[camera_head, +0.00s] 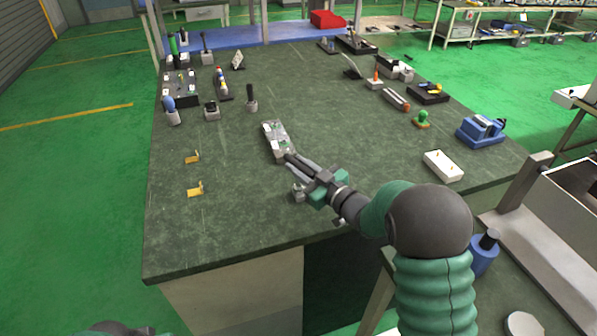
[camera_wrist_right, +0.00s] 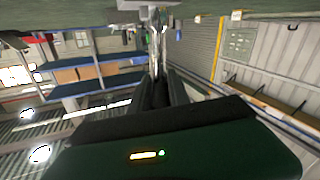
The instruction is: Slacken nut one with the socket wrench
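A narrow silver-grey plate assembly with small fittings (camera_head: 274,136) lies on the dark green bench. It looks like the heating element; its nuts are too small to tell apart. My right gripper (camera_head: 289,158) reaches in from the lower right, with its fingertips at the near end of this assembly. In the right wrist view the fingers (camera_wrist_right: 157,62) lie close together, with a bright metal part at their ends under the bench-coloured surface. I cannot tell whether it is a held wrench or the fingertips. I cannot identify the socket wrench.
Two yellow brackets (camera_head: 194,189) lie left on the bench (camera_head: 240,235). An upright dark-handled tool (camera_head: 251,98) stands behind the assembly. Several tools in holders fill the far left. A white block (camera_head: 443,166) and a blue vise-like device (camera_head: 481,131) sit at right. The front left is clear.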

